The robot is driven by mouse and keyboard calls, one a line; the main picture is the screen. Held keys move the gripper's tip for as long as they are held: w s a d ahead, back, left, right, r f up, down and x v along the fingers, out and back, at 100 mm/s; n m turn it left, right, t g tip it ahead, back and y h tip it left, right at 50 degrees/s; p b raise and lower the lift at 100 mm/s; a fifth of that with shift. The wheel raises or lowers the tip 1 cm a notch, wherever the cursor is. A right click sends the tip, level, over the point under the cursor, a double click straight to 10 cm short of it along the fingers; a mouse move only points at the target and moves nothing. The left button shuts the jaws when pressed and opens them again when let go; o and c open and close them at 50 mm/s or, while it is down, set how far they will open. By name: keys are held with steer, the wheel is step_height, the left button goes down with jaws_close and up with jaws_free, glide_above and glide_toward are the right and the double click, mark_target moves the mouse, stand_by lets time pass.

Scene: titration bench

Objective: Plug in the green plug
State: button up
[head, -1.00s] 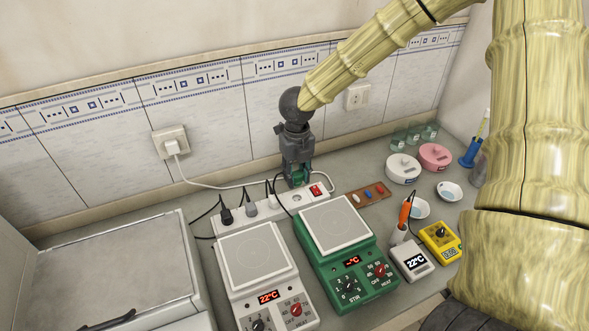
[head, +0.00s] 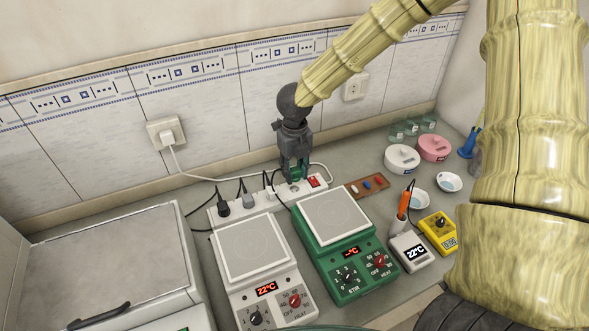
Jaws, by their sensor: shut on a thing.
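The green plug (head: 296,172) is between the fingers of my gripper (head: 295,174), which is shut on it and points down. The plug hangs just above the right part of the white power strip (head: 235,212), close to a free socket (head: 294,188) left of the red switch. I cannot tell whether the plug touches the strip; the fingers hide part of it. The green hotplate (head: 349,272) stands in front, and its display shows a dash before °C.
Several dark and grey plugs (head: 223,209) with cables fill the strip's left part. A white hotplate (head: 262,275) stands left of the green one. A brown tray (head: 367,186) with stir bars lies right of the strip. A wall socket (head: 166,133) feeds the strip's white cable.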

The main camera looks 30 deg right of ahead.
steer(key=shift+f+b, duration=1.45)
steer(key=shift+f, duration=0.35)
steer(key=shift+p, duration=1.1)
stand_by(0.9)
steer(key=shift+f, duration=0.55)
stand_by(0.7)
steer(key=o, duration=1.1)
steer(key=shift+r, duration=0.1)
step_height(320, 180, up, 12)
steer(key=shift+f, duration=0.1)
step_height(320, 180, up, 15)
steer(key=p, duration=1.4)
glide_above(294, 181)
steer(key=w+d, duration=0.1)
steer(key=w, duration=0.1)
steer(key=shift+s+d, duration=0.1)
